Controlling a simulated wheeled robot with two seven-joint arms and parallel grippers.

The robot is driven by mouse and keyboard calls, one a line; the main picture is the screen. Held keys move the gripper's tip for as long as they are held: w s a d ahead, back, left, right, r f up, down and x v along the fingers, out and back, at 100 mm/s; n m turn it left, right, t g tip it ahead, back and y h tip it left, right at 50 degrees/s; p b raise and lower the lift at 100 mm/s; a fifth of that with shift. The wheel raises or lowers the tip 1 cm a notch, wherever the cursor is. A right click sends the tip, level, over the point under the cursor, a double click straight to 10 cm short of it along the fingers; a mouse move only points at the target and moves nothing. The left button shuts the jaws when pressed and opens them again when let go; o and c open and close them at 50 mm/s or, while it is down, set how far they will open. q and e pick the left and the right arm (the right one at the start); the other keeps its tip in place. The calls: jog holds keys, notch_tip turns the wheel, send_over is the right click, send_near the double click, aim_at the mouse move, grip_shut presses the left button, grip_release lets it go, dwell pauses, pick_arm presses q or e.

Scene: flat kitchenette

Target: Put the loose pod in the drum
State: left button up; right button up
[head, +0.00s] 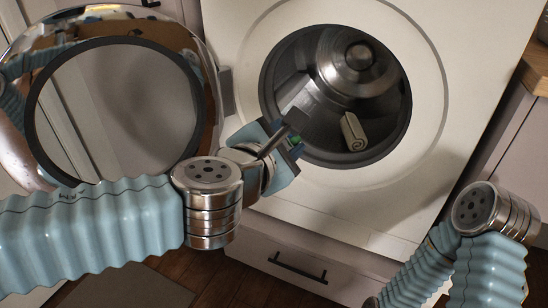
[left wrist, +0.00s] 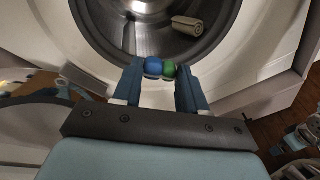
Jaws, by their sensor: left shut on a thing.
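The pod (left wrist: 160,68) is a small blue and green piece between the fingertips of my left gripper (left wrist: 160,74), which is shut on it. In the head view a bit of the pod's green part (head: 296,140) shows at my left gripper (head: 292,143); the fingers hide the rest. The gripper is in front of the lower left rim of the drum opening. The washer drum (head: 312,105) is open, with a metal inside. I cannot tell whether the fingertips have crossed the rim. My right gripper is out of view; part of its arm shows at lower right.
A rolled cream cloth (head: 353,132) lies at the bottom of the drum, also in the left wrist view (left wrist: 187,26). The round washer door (head: 205,110) hangs open at left, close to my left arm. A drawer (head: 300,267) is under the washer.

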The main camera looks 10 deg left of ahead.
pick_arm(q)
jog(key=r+p+x, duration=0.2)
jog(key=r+x, duration=0.1)
jog(key=x, duration=3.2)
jog(key=shift+w+d, duration=0.2)
jog(key=shift+w, duration=0.1)
jog(key=o, duration=0.8)
